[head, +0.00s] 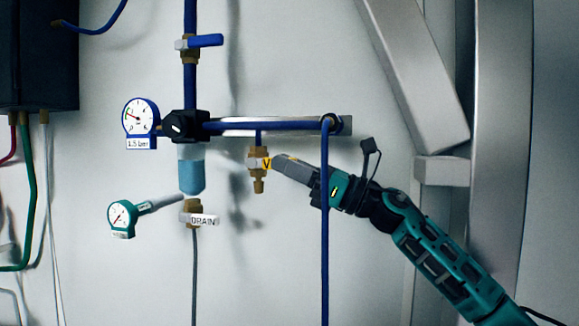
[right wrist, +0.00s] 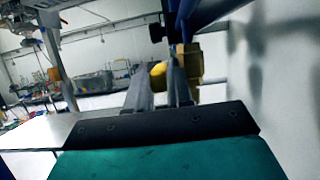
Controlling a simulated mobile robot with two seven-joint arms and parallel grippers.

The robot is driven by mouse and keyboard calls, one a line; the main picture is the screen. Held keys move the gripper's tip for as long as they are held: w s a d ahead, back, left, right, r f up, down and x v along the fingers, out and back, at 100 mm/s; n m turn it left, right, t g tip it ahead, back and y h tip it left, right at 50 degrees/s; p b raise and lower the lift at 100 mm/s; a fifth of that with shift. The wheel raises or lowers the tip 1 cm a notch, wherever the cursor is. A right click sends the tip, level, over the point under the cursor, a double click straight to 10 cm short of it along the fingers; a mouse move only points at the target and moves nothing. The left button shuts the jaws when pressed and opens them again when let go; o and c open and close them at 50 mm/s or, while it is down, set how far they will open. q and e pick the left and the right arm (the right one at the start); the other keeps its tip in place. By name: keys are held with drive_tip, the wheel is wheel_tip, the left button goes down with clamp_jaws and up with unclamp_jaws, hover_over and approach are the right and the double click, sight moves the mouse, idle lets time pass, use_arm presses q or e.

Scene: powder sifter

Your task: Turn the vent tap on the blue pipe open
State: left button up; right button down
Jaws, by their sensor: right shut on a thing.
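The vent tap (head: 257,176) is a brass valve hanging below the horizontal blue pipe (head: 265,125) on a short blue stub. Its yellow handle (head: 266,164), marked "V", shows just left of my right fingertips. My right gripper (head: 275,162) reaches in from the right and is shut on this handle. In the right wrist view, the two grey fingers (right wrist: 172,78) have the yellow handle (right wrist: 158,70) at their tips, with the brass body (right wrist: 190,65) just beyond. The fingers partly hide the handle, so I cannot tell its exact angle. My left gripper is out of view.
A blue-handled valve (head: 205,41) sits on the upright pipe. A gauge (head: 140,116) and filter bowl (head: 191,172) are to the left, with a DRAIN tap (head: 197,218) and teal gauge (head: 122,217) below. A blue hose (head: 325,240) hangs close by my right gripper.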

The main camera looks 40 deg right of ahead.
wheel_tip(320, 180, up, 2)
drive_tip(key=g+p, duration=0.1)
drive_tip(key=p, duration=0.2)
drive_tip(key=shift+g+h, duration=0.3)
drive_tip(key=shift+h, duration=0.1)
drive_tip(key=shift+r+g+h, duration=0.15)
drive_tip(key=shift+g+h, duration=0.15)
drive_tip(key=shift+w+a+r+g+h, duration=0.1)
drive_tip(key=shift+r+g+h, duration=0.1)
drive_tip(key=shift+g+h, duration=0.35)
drive_tip(key=c, duration=1.1)
unclamp_jaws()
drive_tip(key=shift+f, duration=0.15)
